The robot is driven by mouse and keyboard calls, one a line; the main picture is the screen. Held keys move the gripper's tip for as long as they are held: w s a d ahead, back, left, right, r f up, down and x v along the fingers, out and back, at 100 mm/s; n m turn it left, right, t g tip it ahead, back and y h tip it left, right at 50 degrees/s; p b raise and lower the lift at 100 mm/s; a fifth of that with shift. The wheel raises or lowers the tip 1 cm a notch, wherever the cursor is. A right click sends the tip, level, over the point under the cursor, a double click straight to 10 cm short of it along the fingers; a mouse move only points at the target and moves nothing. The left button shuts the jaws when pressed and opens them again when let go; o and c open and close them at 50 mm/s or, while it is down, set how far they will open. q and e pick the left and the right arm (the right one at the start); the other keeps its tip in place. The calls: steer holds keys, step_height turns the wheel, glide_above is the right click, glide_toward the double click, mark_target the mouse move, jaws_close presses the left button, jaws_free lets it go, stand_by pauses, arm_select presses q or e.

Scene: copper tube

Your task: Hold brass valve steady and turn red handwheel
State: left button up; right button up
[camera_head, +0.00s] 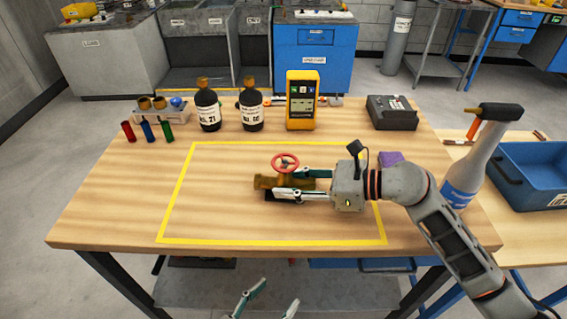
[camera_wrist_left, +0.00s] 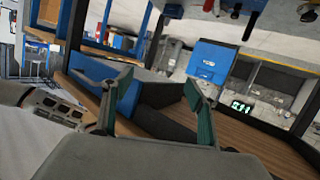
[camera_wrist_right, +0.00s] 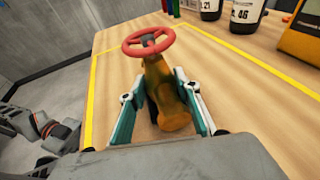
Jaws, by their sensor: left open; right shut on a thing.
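The brass valve (camera_head: 266,183) lies on the wooden table inside the yellow outline, with the red handwheel (camera_head: 285,162) on top. My right gripper (camera_head: 297,184) comes from the right and is shut on the valve body, one finger on each side. In the right wrist view the valve (camera_wrist_right: 165,95) sits between the teal fingers, and the handwheel (camera_wrist_right: 148,41) stands clear beyond them. My left gripper (camera_head: 268,302) is open and empty, low in front of the table's near edge. In the left wrist view its spread fingers (camera_wrist_left: 155,105) have nothing between them.
Two dark bottles (camera_head: 208,110), a yellow meter (camera_head: 302,100) and a dark grey device (camera_head: 391,112) stand along the back. Small coloured cylinders (camera_head: 148,131) are at the back left. A purple block (camera_head: 390,158) lies behind my right arm. The left part of the outlined area is clear.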

arm_select(q)
steer(key=s+d+r+m+g+h, duration=0.25)
steer(key=d+r+m, duration=0.45)
steer(key=m, duration=0.4)
steer(key=s+d+r+m+g+h, duration=0.2)
steer(key=d+r+m+h, duration=0.25)
steer(key=r+m, duration=0.55)
steer(key=w+a+r+m+g+y, duration=0.1)
steer(key=w+a+r+m, duration=0.1)
steer(key=m, duration=0.5)
steer(key=w+a+r+m+g+y, duration=0.1)
steer(key=w+a+r+m, duration=0.1)
steer(key=w+a+m, duration=0.2)
steer(key=w+a+r+m+g, duration=0.1)
steer(key=w+a+m, duration=0.3)
steer(key=m, duration=0.6)
steer(key=shift+a+r+m+y, duration=0.15)
steer(key=shift+a+r+y, duration=0.05)
steer(key=shift+r, duration=0.25)
steer(key=shift+a+r+m+y, duration=0.15)
steer(key=shift+a+r+y, duration=0.05)
steer(key=shift+r, duration=0.25)
steer(key=t+y, duration=0.1)
steer(key=t, duration=0.1)
glide_toward(281, 163)
steer(key=shift+t, duration=0.25)
steer(key=x, duration=1)
steer(key=shift+d+f, duration=0.2)
steer(key=shift+d, duration=0.05)
